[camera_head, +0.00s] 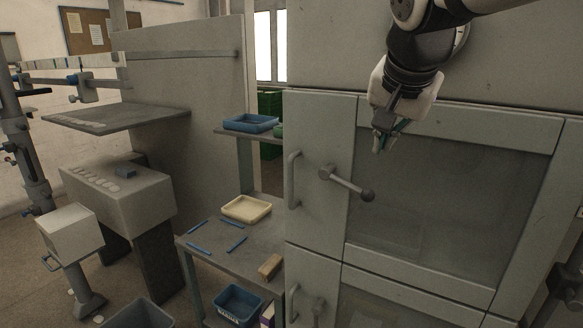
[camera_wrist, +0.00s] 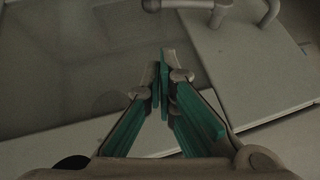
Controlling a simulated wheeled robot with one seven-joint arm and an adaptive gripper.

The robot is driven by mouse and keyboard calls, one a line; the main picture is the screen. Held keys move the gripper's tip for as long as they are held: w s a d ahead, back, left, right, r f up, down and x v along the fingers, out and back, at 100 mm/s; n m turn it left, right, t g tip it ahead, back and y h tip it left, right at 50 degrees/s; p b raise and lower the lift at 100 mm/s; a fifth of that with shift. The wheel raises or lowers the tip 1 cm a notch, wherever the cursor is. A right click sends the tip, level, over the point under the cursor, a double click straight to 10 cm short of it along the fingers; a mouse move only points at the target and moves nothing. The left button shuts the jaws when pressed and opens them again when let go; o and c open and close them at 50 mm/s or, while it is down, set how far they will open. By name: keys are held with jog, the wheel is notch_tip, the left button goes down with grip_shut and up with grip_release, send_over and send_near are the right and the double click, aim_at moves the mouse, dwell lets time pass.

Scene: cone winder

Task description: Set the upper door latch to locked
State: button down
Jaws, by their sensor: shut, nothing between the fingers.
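The upper door latch (camera_head: 347,183) is a grey lever on the upper cabinet door (camera_head: 320,140). It slants down to the right from its pivot and ends in a dark round knob (camera_head: 367,195). In the wrist view the latch (camera_wrist: 190,4) shows along the top edge, partly cut off. My gripper (camera_head: 378,143) is above and slightly right of the knob, in front of the door's glass panel, apart from the latch. Its green-padded fingers (camera_wrist: 163,75) are shut with nothing between them.
A vertical door handle (camera_head: 293,180) stands left of the latch. A lower door with its own latch (camera_head: 318,306) is below. To the left are a shelf table with a cream tray (camera_head: 246,208), blue trays (camera_head: 250,122) and the winder machine (camera_head: 120,195).

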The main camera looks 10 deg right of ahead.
aim_at(380, 155)
jog(key=x, duration=0.5)
jog(key=shift+f, duration=0.2)
jog(key=shift+a+f+p, duration=0.25)
jog(key=shift+a+f, duration=0.05)
jog(key=shift+f, duration=0.65)
jog(key=shift+a+f+p, duration=0.2)
jog(key=shift+a+f, duration=0.05)
jog(key=shift+f, duration=0.65)
